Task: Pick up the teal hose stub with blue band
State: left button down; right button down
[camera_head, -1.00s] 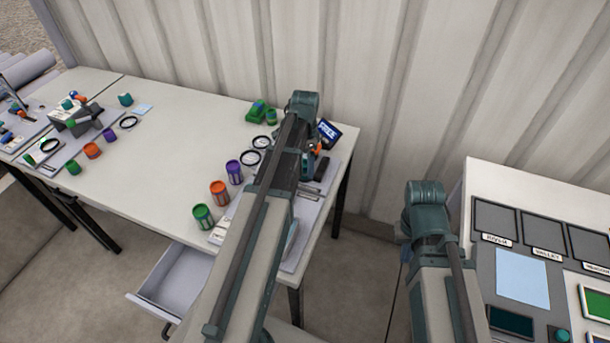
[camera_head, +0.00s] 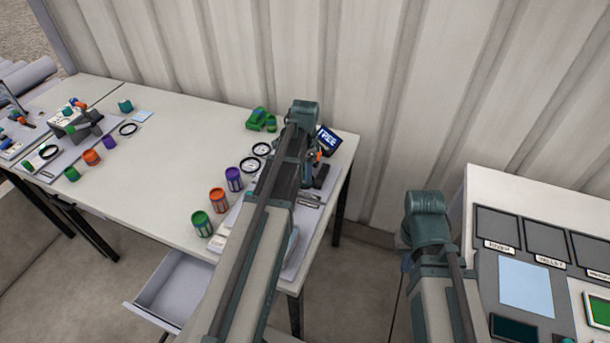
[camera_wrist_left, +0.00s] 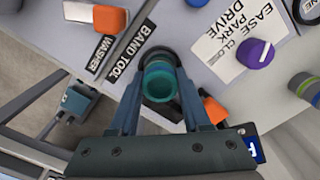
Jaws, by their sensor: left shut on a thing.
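In the left wrist view the teal hose stub (camera_wrist_left: 159,80) shows end-on as a round, hollow teal ring with a darker inside. My left gripper (camera_wrist_left: 158,92) is shut on it, with one finger on each side. A blue band cannot be made out clearly from this angle. In the head view my left arm lies across the right end of the white table, and it hides the left gripper and the stub. My right arm shows at the lower right, but its gripper is not visible.
Green (camera_head: 202,223), orange (camera_head: 218,200) and purple (camera_head: 234,178) cans stand left of my left arm. Black rings and green parts (camera_head: 261,119) lie behind them. A drawer (camera_head: 172,289) hangs open below. The table's middle is clear. A panel bench stands right.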

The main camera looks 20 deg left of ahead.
pick_arm(q)
jog(key=shift+r, duration=0.15)
jog(key=shift+r+p, duration=0.6)
jog(key=shift+p, duration=0.2)
jog(key=shift+s+d+r+p, duration=0.15)
jog(key=shift+s+r+p, duration=0.1)
jog(key=shift+r+p, duration=0.35)
jog(key=shift+s+d+r+p, duration=0.1)
jog(key=shift+s+r+p, duration=0.1)
jog(key=shift+r+p, duration=0.4)
jog(key=s+d+r+p, duration=0.1)
jog(key=s+d, duration=0.7)
jog(key=s, duration=0.4)
jog(key=shift+s, duration=0.3)
